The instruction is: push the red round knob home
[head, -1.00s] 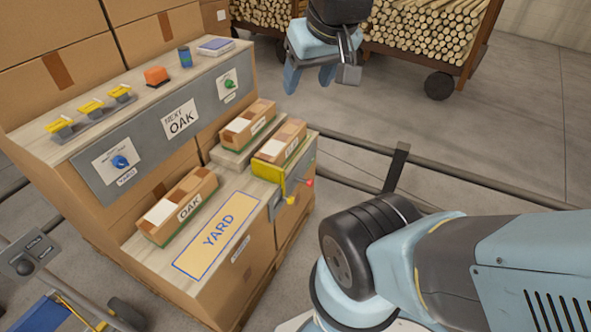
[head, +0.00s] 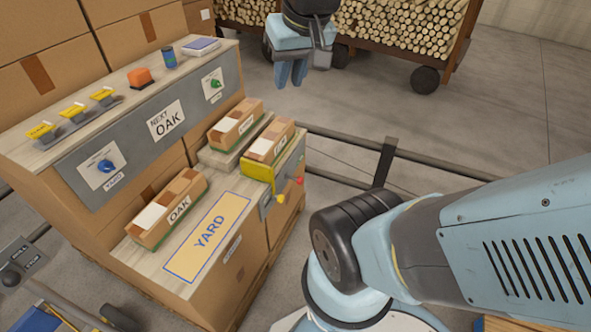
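The red round knob (head: 300,181) is small and sticks out from the right end of the counter, beside a yellow bracket (head: 258,171). A small yellow knob (head: 281,198) sits just below and left of it. How far the red knob stands out is too small to tell. My gripper (head: 290,84) hangs in the air at the top middle, well above and apart from the knob. Its two fingers point down, lie together and hold nothing visible.
Boxed parcels (head: 170,209) stand on the counter beside the YARD plate (head: 209,238). A grey panel (head: 135,150) with a blue dial and green knob rises behind. A low rail (head: 345,141) crosses the floor right of the counter. Log carts (head: 400,25) stand behind.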

